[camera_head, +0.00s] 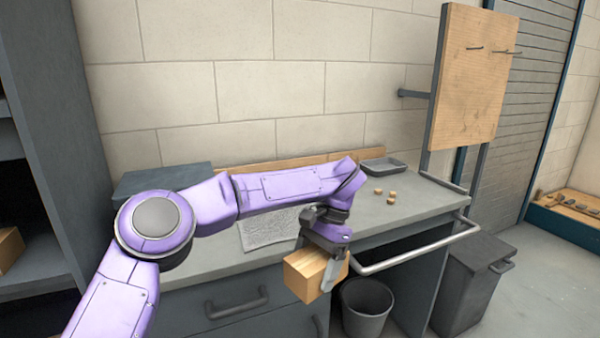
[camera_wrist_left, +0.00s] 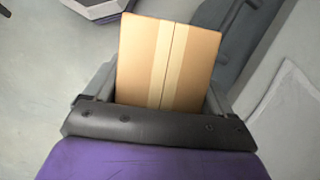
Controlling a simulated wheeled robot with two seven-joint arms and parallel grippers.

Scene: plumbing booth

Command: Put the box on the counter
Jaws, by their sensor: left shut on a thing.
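A brown cardboard box (camera_head: 306,275) with a paler strip hangs in my left gripper (camera_head: 328,262), whose fingers are shut on its sides. The box is in front of the counter's front edge, off the counter surface, and slightly tilted. In the left wrist view the box (camera_wrist_left: 168,60) fills the space between the fingers of the left gripper (camera_wrist_left: 160,98). The grey counter (camera_head: 410,202) runs along the wall behind the gripper. My right gripper is not in view.
On the counter are a grey cloth or mat (camera_head: 262,233), several small tan blocks (camera_head: 391,197) and a shallow tray (camera_head: 386,166). A metal rail (camera_head: 420,245) juts from the counter's front. A bucket (camera_head: 366,308) and a dark bin (camera_head: 472,285) stand below. The counter's right part has free room.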

